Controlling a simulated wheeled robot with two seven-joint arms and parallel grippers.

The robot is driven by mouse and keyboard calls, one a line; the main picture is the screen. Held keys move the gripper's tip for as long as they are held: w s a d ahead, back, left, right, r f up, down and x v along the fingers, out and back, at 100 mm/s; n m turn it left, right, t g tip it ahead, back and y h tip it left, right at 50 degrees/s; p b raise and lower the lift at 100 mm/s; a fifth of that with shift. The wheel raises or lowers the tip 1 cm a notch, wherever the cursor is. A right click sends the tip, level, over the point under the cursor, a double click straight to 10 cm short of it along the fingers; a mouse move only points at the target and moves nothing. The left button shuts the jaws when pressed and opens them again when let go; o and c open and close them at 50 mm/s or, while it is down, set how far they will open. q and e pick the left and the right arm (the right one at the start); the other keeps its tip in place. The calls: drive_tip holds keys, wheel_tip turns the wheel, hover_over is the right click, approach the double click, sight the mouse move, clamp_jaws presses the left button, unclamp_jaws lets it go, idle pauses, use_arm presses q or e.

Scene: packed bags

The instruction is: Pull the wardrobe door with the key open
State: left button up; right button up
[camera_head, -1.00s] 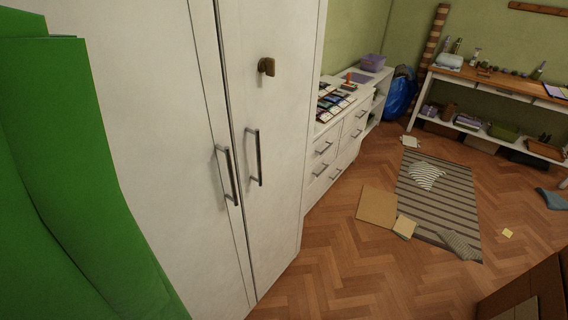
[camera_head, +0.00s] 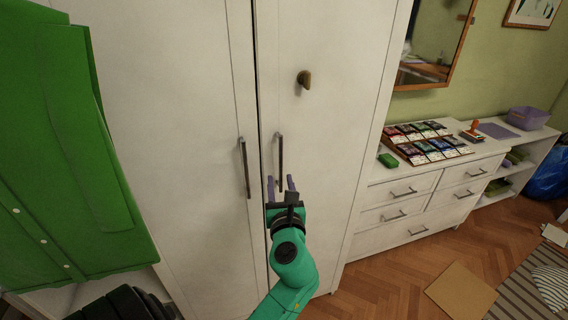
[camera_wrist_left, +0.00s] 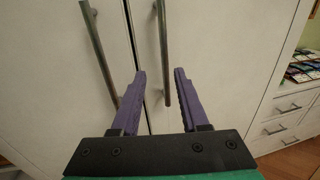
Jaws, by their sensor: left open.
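The white wardrobe door with the key (camera_head: 335,130) is the right-hand one and appears shut. The handle also shows in the left wrist view (camera_wrist_left: 163,45). My left gripper (camera_head: 282,183) is open and empty at the handle's lower end. In the left wrist view its purple fingers (camera_wrist_left: 159,88) show on either side of that lower end; I cannot tell the exact depth gap. The left-hand door (camera_head: 170,130) has its own handle (camera_head: 244,168). My right gripper is not in view.
A green garment (camera_head: 70,160) hangs at the left, in front of the wardrobe. A white drawer unit (camera_head: 400,205) stands right of the wardrobe, with a rack of small packets (camera_head: 425,142) on top. A cardboard sheet (camera_head: 460,291) lies on the wooden floor.

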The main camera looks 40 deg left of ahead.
sight(281, 167)
use_arm(q)
drive_tip(key=x, duration=0.4)
drive_tip(key=p+x, duration=0.1)
drive_tip(key=x, duration=0.2)
drive_tip(key=shift+w+d, duration=0.35)
drive_tip(key=shift+w+a, duration=0.1)
drive_tip(key=shift+a, duration=0.25)
drive_tip(key=shift+d, duration=0.2)
clamp_jaws()
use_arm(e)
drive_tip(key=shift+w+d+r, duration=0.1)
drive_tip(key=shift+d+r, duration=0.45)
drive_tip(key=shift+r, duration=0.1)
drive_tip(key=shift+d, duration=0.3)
